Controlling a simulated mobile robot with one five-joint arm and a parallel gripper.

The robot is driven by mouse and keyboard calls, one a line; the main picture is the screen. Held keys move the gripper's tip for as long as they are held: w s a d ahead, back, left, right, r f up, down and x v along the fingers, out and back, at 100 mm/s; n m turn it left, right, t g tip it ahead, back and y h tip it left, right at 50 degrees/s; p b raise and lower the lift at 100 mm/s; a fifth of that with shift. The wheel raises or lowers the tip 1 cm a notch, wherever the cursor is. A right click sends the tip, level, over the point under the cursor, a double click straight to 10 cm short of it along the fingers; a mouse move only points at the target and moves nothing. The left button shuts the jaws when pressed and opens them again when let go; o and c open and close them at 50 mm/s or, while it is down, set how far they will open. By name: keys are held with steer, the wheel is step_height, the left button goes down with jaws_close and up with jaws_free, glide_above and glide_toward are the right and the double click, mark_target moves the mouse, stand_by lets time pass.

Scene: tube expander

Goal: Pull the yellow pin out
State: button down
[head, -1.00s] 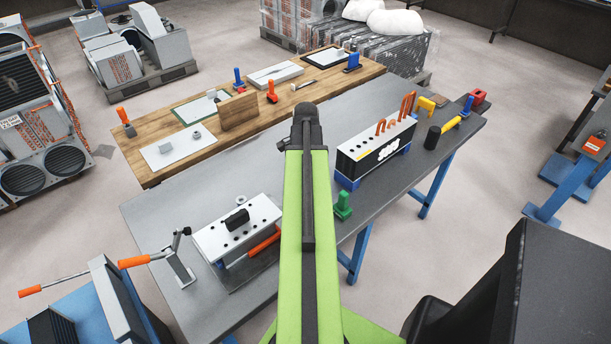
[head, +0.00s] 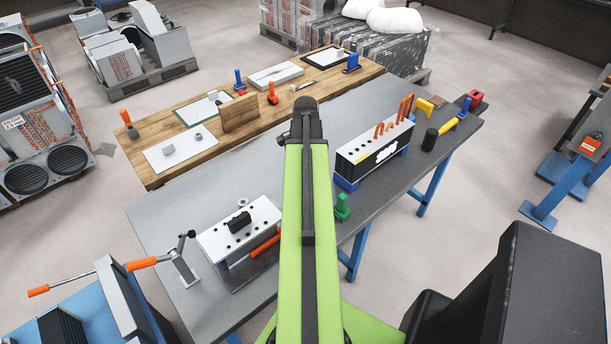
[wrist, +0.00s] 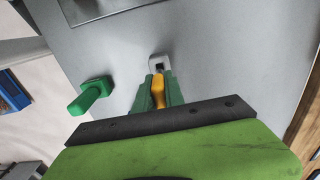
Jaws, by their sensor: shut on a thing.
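The yellow pin (wrist: 158,91) shows in the wrist view between the two green fingers of my gripper (wrist: 158,92). My gripper is shut on it. The pin's far end points at a small light grey block (wrist: 159,62) with a dark square opening, on the grey table (wrist: 210,55). A short thin part shows between the yellow handle and the block. I cannot tell whether it is still inside the opening. In the head view my own arm hides the gripper, the pin and the block.
A green handled piece (wrist: 93,95) stands left of my gripper; it also shows in the head view (head: 342,207). A black and white rack (head: 375,152) stands to the right on the table. A white perforated block (head: 238,228) stands to the left.

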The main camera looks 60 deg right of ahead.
steer(key=shift+r+p, duration=2.8)
steer(key=shift+r, duration=0.2)
